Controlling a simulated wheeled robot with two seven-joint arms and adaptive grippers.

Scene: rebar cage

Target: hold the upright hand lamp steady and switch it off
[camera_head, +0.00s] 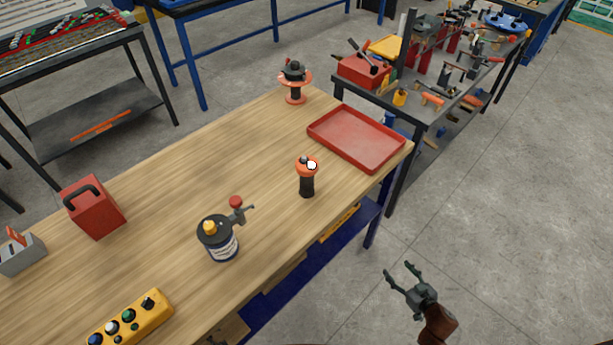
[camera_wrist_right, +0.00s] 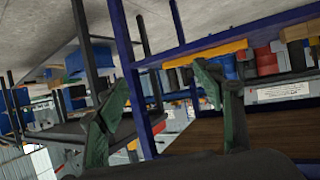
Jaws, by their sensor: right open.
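The hand lamp (camera_head: 307,177) stands upright on the wooden table near its right front edge, in the head view. It has a black body and an orange head with a bright, glowing white lens. A small grey part shows on top of the head; I cannot make out whether it is the switch. My right gripper (camera_head: 405,277) is open and empty, off the table to the lower right and well apart from the lamp. Its green fingers also show in the right wrist view (camera_wrist_right: 165,95), with nothing between them. My left gripper is not in view.
A red tray (camera_head: 317,131) lies behind and right of the lamp. A dark can with a red-knobbed lever (camera_head: 220,240) stands left of it. An orange-and-black device (camera_head: 295,82), a red box (camera_head: 94,208) and a yellow button box (camera_head: 135,322) are also on the table.

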